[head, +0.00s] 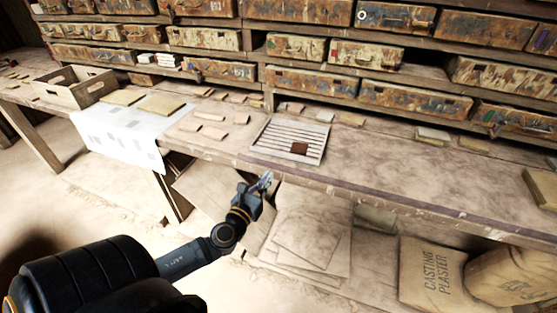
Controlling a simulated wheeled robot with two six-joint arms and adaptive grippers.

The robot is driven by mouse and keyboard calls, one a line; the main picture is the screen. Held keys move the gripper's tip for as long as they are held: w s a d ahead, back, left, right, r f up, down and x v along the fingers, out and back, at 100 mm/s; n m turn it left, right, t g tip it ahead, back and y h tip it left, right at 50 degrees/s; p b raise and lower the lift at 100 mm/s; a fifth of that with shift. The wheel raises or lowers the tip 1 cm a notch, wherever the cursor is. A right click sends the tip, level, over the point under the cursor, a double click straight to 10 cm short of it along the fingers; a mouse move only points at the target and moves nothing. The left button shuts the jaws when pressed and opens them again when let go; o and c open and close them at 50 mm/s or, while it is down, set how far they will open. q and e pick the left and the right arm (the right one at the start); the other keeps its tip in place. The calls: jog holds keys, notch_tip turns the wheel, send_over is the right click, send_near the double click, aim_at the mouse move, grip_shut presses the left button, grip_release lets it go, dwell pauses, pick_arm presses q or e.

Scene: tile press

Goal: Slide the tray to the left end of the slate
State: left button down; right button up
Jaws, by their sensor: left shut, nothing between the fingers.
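A pale slatted tray (275,138) lies flat on the workbench near the middle of the head view. A small dark brown tile (299,148) rests on its slats near the front right. A mottled grey-brown surface (410,168) stretches to the right of the tray; I cannot tell where the slate's ends are. My left gripper (266,178) is shut and empty, in front of the bench's front edge and just below the tray in the picture, apart from it. My right gripper is not in view.
Several small terracotta tiles (213,132) lie left of the tray. Further left are a white sheet (120,138), yellowish slabs (160,104) and a wooden crate (75,88). Shelves of worn boxes (412,95) stand behind. A plaster sack (432,275) sits below the bench.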

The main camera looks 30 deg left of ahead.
aim_at(284, 155)
pick_arm(q)
jog(key=w, duration=0.2)
jog(key=w+p, duration=0.1)
jog(key=w, duration=0.2)
jog(key=w+a, duration=0.1)
jog(key=w, duration=0.2)
jog(key=shift+w+a+r+p, duration=0.1)
jog(key=shift+w+p, duration=0.05)
jog(key=shift+p, duration=0.2)
jog(key=shift+w+a, duration=0.1)
jog(key=shift+w, duration=0.55)
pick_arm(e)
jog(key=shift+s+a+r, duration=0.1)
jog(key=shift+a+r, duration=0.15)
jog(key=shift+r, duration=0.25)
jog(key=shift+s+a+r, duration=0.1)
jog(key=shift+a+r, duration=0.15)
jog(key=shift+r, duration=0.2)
pick_arm(q)
jog(key=shift+w+a, duration=0.15)
jog(key=shift+w, duration=0.95)
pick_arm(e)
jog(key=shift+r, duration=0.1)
